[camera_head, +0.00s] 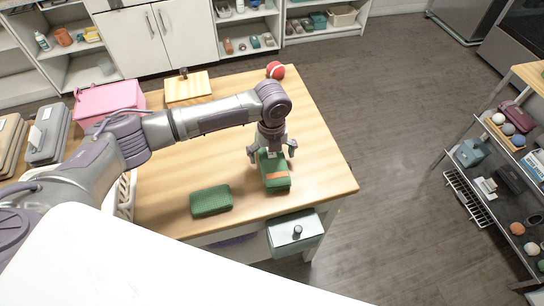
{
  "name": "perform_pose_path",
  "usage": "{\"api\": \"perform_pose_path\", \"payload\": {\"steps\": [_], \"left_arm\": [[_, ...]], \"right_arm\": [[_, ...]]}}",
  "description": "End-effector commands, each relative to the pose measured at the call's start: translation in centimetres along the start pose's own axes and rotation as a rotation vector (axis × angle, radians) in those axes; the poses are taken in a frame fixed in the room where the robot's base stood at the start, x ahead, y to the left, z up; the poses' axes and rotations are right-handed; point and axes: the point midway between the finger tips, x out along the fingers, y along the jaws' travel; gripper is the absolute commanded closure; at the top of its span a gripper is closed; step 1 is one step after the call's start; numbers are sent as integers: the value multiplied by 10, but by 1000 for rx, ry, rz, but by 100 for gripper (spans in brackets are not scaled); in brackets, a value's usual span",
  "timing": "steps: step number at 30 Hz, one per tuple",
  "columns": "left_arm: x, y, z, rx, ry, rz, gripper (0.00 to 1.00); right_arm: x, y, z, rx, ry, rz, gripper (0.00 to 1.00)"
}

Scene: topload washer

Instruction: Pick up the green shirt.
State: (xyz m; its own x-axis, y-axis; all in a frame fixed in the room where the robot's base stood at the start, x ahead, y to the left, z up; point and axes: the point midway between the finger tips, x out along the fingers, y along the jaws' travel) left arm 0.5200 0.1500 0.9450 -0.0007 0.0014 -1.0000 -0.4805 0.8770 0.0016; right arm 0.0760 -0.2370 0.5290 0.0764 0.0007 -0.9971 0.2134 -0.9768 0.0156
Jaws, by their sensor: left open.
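A green block-like item with an orange band (277,175) lies near the right front of the wooden table. A plain dark green folded cloth (211,201) lies to its left, near the front edge. I cannot tell for sure which of the two is the green shirt. My left gripper (272,156) is open and points down over the back end of the banded item, with a finger at either side. The gripper hides part of that item; I cannot tell whether the fingers touch it. My right gripper is not in view.
A red ball (275,70) and a wooden board (187,87) lie toward the back of the table (312,150). A pink box (108,100) and a white basket (126,196) are at the left. A shelf rack (478,135) stands far right, with open floor between.

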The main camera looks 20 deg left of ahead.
Motion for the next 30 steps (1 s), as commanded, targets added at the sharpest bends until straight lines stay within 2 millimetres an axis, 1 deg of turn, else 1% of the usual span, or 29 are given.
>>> {"api": "perform_pose_path", "payload": {"steps": [2, 5, 6, 15, 24, 26, 30], "left_arm": [[0, 0, 0, 0, 0, 0, 0], [0, 0, 0, 0, 0, -1, 15], [0, 0, 0, 0, 0, -1, 22], [-1, 0, 0, -1, 0, 0, 71], [-3, 0, 1, -1, -1, -2, 71], [-6, -1, 1, 0, -1, -4, 71], [-20, -1, 1, -1, -3, -4, 71]], "right_arm": [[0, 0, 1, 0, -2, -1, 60], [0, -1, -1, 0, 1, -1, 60], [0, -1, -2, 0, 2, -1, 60], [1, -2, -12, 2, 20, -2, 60], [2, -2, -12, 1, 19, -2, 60], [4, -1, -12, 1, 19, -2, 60], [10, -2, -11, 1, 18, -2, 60]]}}
